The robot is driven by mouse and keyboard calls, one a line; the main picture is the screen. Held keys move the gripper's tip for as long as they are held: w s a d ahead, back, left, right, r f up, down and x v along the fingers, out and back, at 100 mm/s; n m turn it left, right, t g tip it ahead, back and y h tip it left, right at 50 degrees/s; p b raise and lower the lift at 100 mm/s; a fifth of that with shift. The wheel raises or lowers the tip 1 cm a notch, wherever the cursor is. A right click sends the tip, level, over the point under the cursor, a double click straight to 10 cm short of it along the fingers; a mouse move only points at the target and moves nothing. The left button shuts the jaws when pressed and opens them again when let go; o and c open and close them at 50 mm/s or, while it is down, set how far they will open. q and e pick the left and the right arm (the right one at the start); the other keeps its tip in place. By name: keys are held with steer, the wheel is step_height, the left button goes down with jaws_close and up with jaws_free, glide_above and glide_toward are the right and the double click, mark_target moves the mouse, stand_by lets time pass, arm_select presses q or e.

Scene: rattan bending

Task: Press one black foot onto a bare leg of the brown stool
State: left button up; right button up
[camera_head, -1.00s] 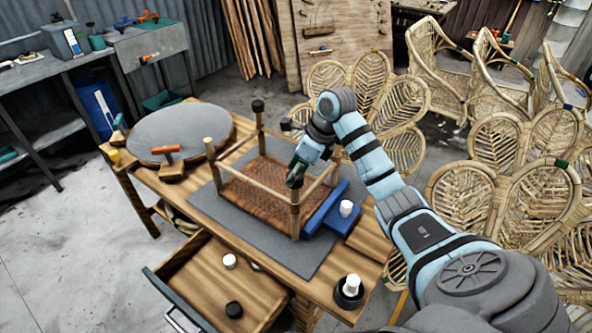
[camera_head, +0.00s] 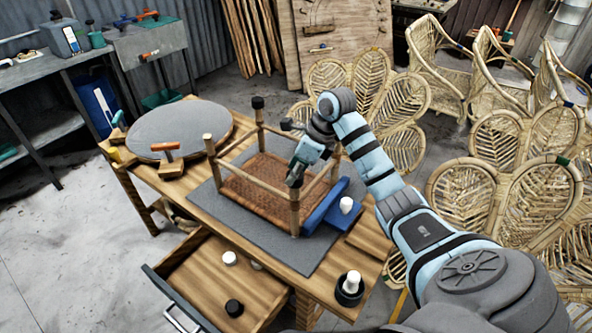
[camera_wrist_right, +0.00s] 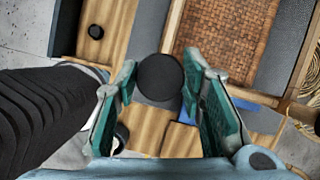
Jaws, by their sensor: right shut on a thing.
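The brown stool (camera_head: 262,186) lies upside down on a grey mat, woven seat down and legs up. Its far leg carries a black foot (camera_head: 258,102). Its left leg (camera_head: 208,143) is bare at the top. My right gripper (camera_head: 297,174) is at the top of the near leg (camera_head: 294,215). In the right wrist view my right gripper (camera_wrist_right: 158,90) is shut on a black foot (camera_wrist_right: 160,77), seen from above as a round disc. The disc hides the leg top, so I cannot tell how far on it sits. My left gripper is out of view.
The open drawer (camera_head: 190,315) holds a loose black foot (camera_head: 233,308) and a white piece (camera_head: 229,258). A black dish (camera_head: 349,290) with a white piece stands at the table's near corner. A blue block (camera_head: 325,210) lies beside the stool. A hammer (camera_head: 168,148) lies left.

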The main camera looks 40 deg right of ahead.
steer(key=shift+f, duration=0.1)
steer(key=o, duration=1.2)
steer(key=v, duration=0.7)
steer(key=shift+r, duration=0.25)
steer(key=shift+d, duration=0.1)
